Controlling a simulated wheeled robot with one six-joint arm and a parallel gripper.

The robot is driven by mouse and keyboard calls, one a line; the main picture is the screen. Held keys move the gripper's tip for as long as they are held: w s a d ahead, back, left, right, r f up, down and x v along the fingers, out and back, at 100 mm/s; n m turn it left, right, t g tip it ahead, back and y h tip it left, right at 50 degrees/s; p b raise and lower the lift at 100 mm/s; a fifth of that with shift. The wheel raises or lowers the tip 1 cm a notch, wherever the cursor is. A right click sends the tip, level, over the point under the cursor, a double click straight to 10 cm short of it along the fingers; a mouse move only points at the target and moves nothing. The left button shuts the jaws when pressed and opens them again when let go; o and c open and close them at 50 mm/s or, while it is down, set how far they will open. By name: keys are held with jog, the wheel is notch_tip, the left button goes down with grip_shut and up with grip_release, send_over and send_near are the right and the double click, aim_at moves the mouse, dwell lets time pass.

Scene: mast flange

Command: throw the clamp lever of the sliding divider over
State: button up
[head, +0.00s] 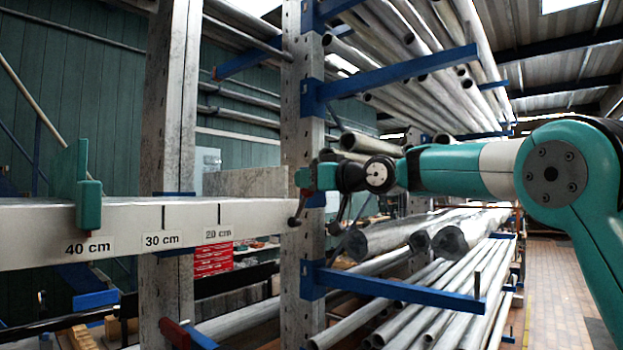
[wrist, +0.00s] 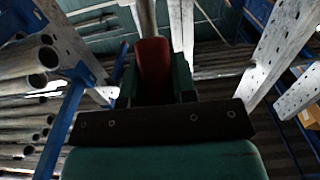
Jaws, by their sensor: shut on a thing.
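My gripper (head: 305,180) is at the right end of the pale beam, in front of a grey upright. In the wrist view its green jaws (wrist: 154,82) are shut on a red grip (wrist: 152,60), which I take to be the clamp lever. A grey rod (wrist: 146,18) runs on from the grip.
The pale beam (head: 130,225) carries 40, 30 and 20 cm marks, with a green block (head: 88,205) at 40 cm. Blue rack arms (head: 395,287) and grey pipes (head: 455,240) lie close below and right of my gripper. Another blue arm (head: 400,72) passes above.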

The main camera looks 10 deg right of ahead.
jog(key=shift+w+a+r+p, duration=0.3)
jog(key=shift+w+a+p, duration=0.15)
jog(key=shift+w+p, duration=0.25)
jog(key=shift+w+a, duration=0.1)
jog(key=shift+w, duration=0.05)
jog(key=shift+w+a, duration=0.1)
jog(key=shift+p+x, duration=0.85)
jog(key=shift+x, duration=0.05)
jog(key=o, duration=0.7)
